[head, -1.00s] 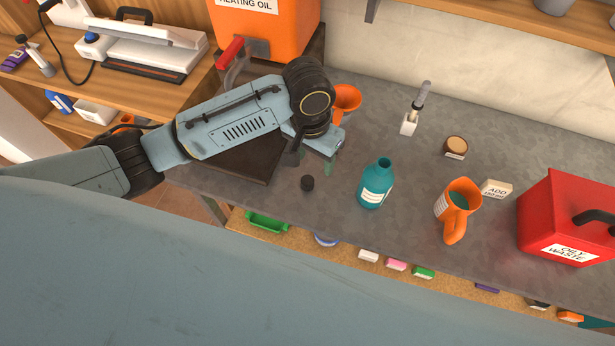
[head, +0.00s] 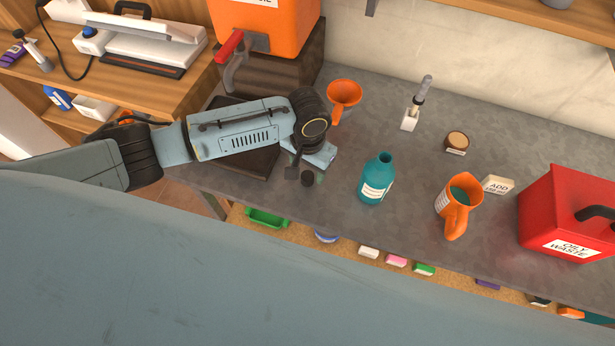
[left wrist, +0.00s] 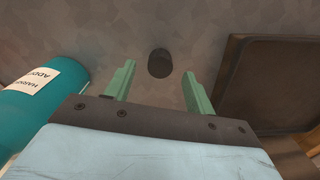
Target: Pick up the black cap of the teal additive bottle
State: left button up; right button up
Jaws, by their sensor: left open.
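The small black cap (head: 307,180) lies on the grey bench, left of the open-topped teal additive bottle (head: 376,180). My left gripper (head: 305,176) is low over the bench, right at the cap in the head view. In the left wrist view the cap (left wrist: 160,63) lies ahead of the two green fingertips, roughly centred between them and apart from both. The left gripper (left wrist: 157,75) is open and empty. The teal bottle (left wrist: 38,95) lies at the left of the wrist view, beside the left finger. My right gripper is not in view.
A dark tray (left wrist: 275,80) lies beside the right finger in the wrist view. An orange funnel (head: 343,95), an orange jug (head: 458,205), a round brown-topped container (head: 457,142) and a red oily waste box (head: 568,215) stand on the bench. Bare bench surrounds the cap.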

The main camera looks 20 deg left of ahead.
aim_at(307, 179)
pick_arm(q)
jog(key=shift+f, duration=1.45)
jog(key=c, duration=1)
